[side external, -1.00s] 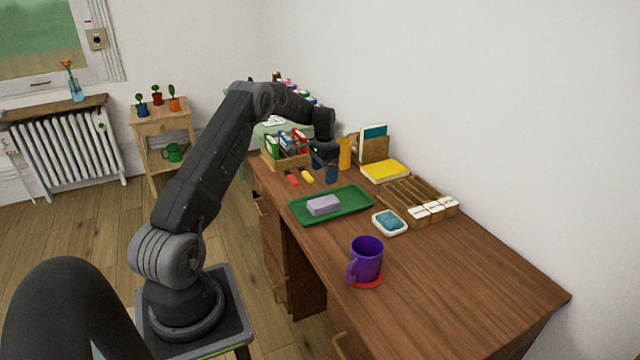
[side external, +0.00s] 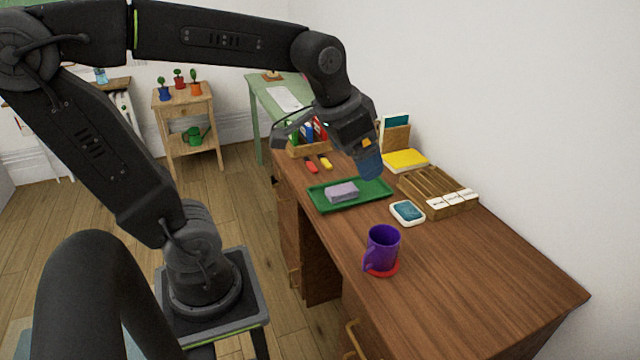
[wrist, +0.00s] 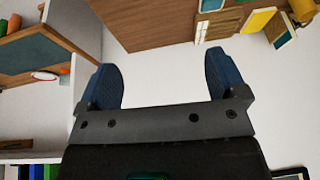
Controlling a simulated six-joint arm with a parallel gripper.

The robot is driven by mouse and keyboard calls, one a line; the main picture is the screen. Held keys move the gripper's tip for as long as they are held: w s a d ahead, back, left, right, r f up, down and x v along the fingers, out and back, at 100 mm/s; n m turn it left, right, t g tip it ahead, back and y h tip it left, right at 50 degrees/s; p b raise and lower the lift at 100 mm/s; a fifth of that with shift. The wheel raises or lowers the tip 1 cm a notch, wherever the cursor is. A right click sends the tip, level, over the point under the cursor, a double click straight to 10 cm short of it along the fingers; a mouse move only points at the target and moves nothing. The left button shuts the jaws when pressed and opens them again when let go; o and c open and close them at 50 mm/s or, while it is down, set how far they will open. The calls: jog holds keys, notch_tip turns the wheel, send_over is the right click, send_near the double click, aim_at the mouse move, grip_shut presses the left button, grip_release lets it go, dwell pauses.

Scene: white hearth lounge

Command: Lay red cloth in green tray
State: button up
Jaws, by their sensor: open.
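The green tray (side external: 376,188) lies flat on the brown desk in the side external view. A pale lilac block (side external: 342,192) rests in it. I cannot make out a red cloth; a flat red round piece (side external: 385,270) shows under the purple mug (side external: 382,246), and it looks like a coaster. My gripper (side external: 368,163) is in the air above the desk, and in this picture it appears just above the tray's far right part. In the wrist view my gripper (wrist: 164,82) has its two blue fingers wide apart with nothing between them.
A white dish with a blue piece (side external: 407,212) and a slatted wooden rack (side external: 436,190) stand right of the tray. Red and yellow markers (side external: 318,164), a binder box (side external: 308,148) and a yellow book (side external: 405,160) lie farther back. The desk's near right part is clear.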

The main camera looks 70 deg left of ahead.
jog(key=s+d+f+t, duration=0.1)
jog(key=s+d+f, duration=0.1)
jog(key=s+d, duration=0.2)
jog(key=shift+s+f+h, duration=0.15)
jog(key=shift+s+h, duration=0.15)
jog(key=shift+s, duration=1.6)
